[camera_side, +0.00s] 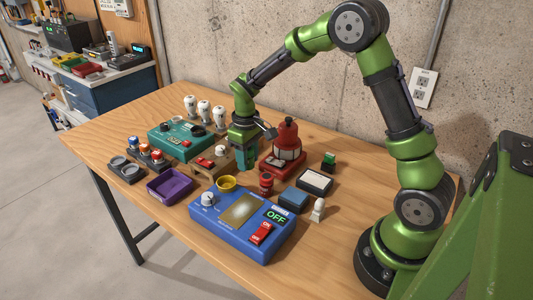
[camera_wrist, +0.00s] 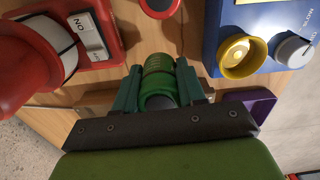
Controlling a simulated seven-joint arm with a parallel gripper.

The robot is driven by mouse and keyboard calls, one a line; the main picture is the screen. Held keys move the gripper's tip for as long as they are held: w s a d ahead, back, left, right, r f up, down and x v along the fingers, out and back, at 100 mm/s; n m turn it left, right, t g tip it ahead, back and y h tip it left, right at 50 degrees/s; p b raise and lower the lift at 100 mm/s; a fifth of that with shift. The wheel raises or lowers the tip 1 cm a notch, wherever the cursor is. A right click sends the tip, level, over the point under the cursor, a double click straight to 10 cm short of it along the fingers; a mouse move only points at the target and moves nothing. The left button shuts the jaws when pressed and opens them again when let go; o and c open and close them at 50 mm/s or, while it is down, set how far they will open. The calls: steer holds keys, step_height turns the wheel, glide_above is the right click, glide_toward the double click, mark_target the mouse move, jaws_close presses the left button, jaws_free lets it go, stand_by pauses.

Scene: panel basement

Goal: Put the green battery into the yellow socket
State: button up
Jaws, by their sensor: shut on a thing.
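My gripper (camera_wrist: 158,90) is shut on the green battery (camera_wrist: 158,80), a green cylinder with a greyish end face, in the wrist view. In the side view my gripper (camera_side: 246,160) hangs above the table behind the blue panel box, and I cannot make out the battery there. The yellow socket (camera_side: 226,183) is a round cup at the back edge of the blue panel box (camera_side: 215,226). It also shows in the wrist view (camera_wrist: 229,68), apart from the battery and to its right. The socket looks empty.
The red lantern-like device (camera_side: 286,150) stands close right of my gripper. A wooden block with a red switch (camera_side: 207,162) and a teal box (camera_side: 180,143) are to the left. A purple tray (camera_side: 169,186) lies left of the blue box. A small red cylinder (camera_side: 266,184) stands near the socket.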

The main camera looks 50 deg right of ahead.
steer(key=shift+n, duration=0.3)
steer(key=r, duration=0.2)
steer(key=a+r, duration=0.1)
steer(key=r, duration=0.1)
steer(key=shift+w+a+r, duration=0.1)
steer(key=shift+a+r, duration=0.05)
steer(key=a+n, duration=0.1)
steer(key=a, duration=0.1)
steer(key=a+r+n, duration=0.1)
steer(key=a, duration=0.2)
steer(key=a+n, duration=0.2)
steer(key=a, duration=0.1)
steer(key=shift+s+r, duration=0.25)
steer(key=shift+r, duration=0.1)
steer(key=shift+f, duration=2.5)
steer(key=shift+f, duration=0.1)
steer(key=shift+r, duration=0.3)
steer(key=shift+r, duration=0.5)
steer(key=shift+f, duration=0.6)
